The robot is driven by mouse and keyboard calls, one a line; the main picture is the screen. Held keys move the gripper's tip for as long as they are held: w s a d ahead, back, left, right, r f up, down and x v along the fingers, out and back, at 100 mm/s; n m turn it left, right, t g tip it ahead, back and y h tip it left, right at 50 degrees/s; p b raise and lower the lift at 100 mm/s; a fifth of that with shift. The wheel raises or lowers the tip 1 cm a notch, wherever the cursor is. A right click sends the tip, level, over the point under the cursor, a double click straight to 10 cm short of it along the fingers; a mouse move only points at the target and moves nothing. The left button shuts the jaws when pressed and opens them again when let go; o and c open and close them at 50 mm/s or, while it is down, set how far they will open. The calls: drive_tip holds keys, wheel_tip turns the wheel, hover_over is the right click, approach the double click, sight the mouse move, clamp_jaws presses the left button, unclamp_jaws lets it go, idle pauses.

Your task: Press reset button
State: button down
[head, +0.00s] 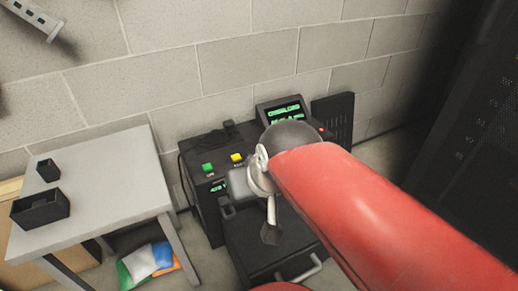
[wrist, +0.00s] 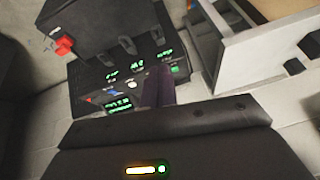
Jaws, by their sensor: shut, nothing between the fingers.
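A black machine (head: 208,222) with a control panel stands against the wall in the head view. A green button (head: 208,168) and a yellow button (head: 237,158) sit on its top; their labels are too small to read, so I cannot tell which is reset. My gripper (head: 271,235) is shut and empty, pointing down over the machine's front part, right of and nearer than these buttons. The arm hides part of the panel. In the wrist view the panel shows small lit green displays (wrist: 119,105), with my dark fingers (wrist: 158,92) in front of it.
A grey table (head: 105,180) with two black open boxes (head: 42,208) stands at the left. Coloured bags (head: 150,262) lie on the floor beneath it. A screen with green text (head: 284,112) rises behind the machine. A dark rack (head: 470,130) stands at the right.

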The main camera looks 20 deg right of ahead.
drive_tip(key=w+d+m+t+y+p, duration=0.1)
drive_tip(key=w+d+m+y, duration=0.25)
drive_tip(key=w+m, duration=1.2)
drive_tip(key=w+d+f+m+t+h, duration=0.1)
drive_tip(key=w+d+f+m, duration=0.3)
drive_tip(key=w+d, duration=0.3)
drive_tip(key=w+d+f+m+t+h+p, duration=0.1)
drive_tip(key=w+d+f+m, duration=0.2)
drive_tip(key=w+d+f, duration=0.2)
drive_tip(key=w+d, duration=0.3)
drive_tip(key=w, duration=0.1)
drive_tip(key=shift+w+d+f+m, duration=0.15)
drive_tip(key=shift+w+d+m, duration=0.15)
drive_tip(key=shift+w+m, duration=0.1)
wheel_tip(320, 180, down, 9)
drive_tip(key=b, duration=0.7)
drive_tip(key=shift+b, duration=0.3)
drive_tip(key=shift+f+b, duration=0.3)
drive_tip(key=shift+b, duration=0.15)
